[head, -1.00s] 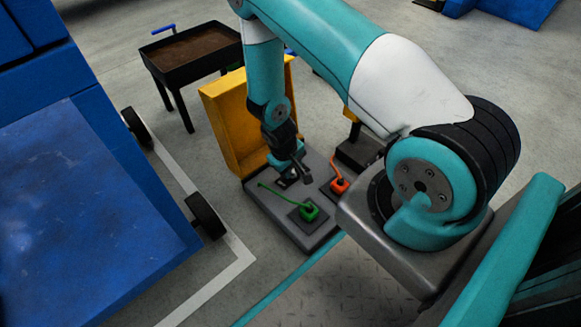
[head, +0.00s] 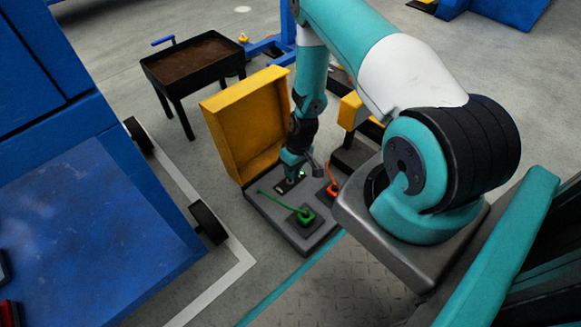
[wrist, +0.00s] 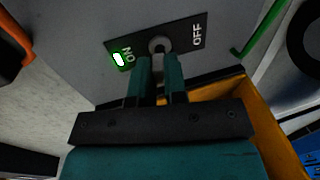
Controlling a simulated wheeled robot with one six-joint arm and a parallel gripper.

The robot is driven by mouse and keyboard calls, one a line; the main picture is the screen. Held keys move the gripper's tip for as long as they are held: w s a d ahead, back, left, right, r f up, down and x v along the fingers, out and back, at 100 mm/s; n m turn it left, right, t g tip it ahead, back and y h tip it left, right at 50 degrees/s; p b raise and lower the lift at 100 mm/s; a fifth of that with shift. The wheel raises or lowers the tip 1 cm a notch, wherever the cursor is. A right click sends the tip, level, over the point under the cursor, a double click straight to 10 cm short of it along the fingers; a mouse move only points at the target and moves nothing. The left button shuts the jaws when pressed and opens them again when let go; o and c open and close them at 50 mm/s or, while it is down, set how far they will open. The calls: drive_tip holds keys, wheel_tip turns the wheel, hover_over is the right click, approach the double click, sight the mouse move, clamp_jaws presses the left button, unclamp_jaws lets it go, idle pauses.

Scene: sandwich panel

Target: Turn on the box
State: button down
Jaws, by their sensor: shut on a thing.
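The box is a grey panel (head: 268,212) with an open yellow lid (head: 245,125) on the floor. Its black switch plate (wrist: 190,36) shows in the wrist view, with ON at left, beside a lit green light (wrist: 118,60), and OFF at right. A round grey switch (wrist: 159,45) sits at the middle of the plate. My gripper (wrist: 160,62) is at the switch, its two teal fingers shut on it; the fingertips hide part of it. In the head view my gripper (head: 291,178) reaches down to the panel's far part.
A green lever (head: 303,214) and an orange lever (head: 332,188) stand on the panel near my gripper. A dark cart (head: 195,65) stands behind the yellow lid. A blue structure (head: 85,200) on wheels fills the left. Grey floor lies between.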

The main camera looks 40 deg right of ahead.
drive_tip(key=c, duration=1.2)
unclamp_jaws()
drive_tip(key=shift+o, duration=0.2)
drive_tip(key=p+v, duration=0.8)
drive_tip(key=v, duration=0.9)
drive_tip(key=shift+d+r+p, duration=0.2)
drive_tip(key=shift+d+p, duration=0.05)
drive_tip(key=shift+p, duration=0.15)
